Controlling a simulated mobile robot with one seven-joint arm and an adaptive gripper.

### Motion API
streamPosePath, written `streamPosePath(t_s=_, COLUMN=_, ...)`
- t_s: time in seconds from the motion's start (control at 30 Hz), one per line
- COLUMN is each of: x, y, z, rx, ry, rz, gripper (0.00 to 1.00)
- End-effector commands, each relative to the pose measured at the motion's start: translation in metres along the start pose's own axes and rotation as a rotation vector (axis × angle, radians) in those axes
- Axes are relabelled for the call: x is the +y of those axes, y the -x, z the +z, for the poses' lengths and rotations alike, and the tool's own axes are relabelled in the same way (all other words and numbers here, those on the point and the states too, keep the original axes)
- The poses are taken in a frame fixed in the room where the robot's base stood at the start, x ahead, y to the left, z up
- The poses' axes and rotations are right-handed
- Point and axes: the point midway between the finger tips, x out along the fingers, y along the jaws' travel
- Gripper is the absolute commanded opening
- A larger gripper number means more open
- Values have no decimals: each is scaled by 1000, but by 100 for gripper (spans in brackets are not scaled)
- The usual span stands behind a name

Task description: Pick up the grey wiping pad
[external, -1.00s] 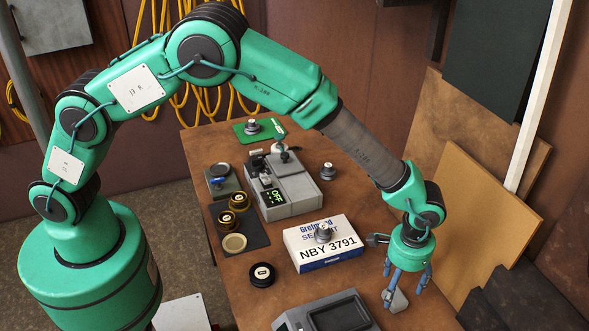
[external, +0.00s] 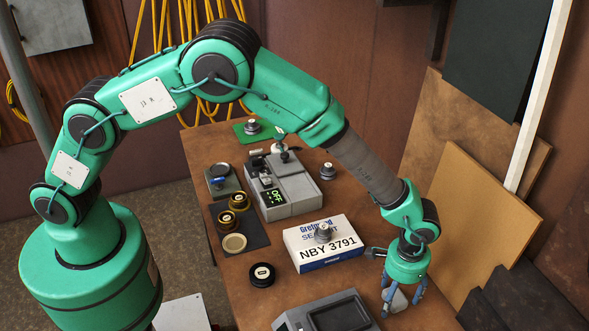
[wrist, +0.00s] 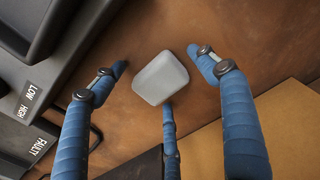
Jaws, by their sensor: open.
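The grey wiping pad (wrist: 160,78) is a light grey block with rounded corners. In the wrist view it lies on the brown table between my three blue fingers. My gripper (wrist: 163,72) is open, with fingers to the left, right and below the pad. The lower fingertip is at or very near the pad's edge; I cannot tell if it touches. In the external view my gripper (external: 402,298) points down at the table's right side, around the pad (external: 397,300), which the fingers partly hide.
A grey device (external: 330,315) stands close left of my gripper; its labelled panel (wrist: 28,110) fills the left of the wrist view. A white box (external: 325,245) marked NBY 3791 lies behind it. Tan boards (external: 480,220) lean at the right.

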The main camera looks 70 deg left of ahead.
Motion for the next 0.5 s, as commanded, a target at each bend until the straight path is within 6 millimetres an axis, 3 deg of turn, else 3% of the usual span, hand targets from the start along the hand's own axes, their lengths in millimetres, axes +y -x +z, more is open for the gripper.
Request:
streamPosePath(t_s=0.07, x=0, y=0, z=0, rx=0, ry=0, rz=0, gripper=73)
streamPosePath(t_s=0.33, x=0, y=0, z=0, rx=0, ry=0, rz=0, gripper=20)
streamPosePath(t_s=0.5, x=0, y=0, z=0, rx=0, ry=0, rz=0, gripper=18)
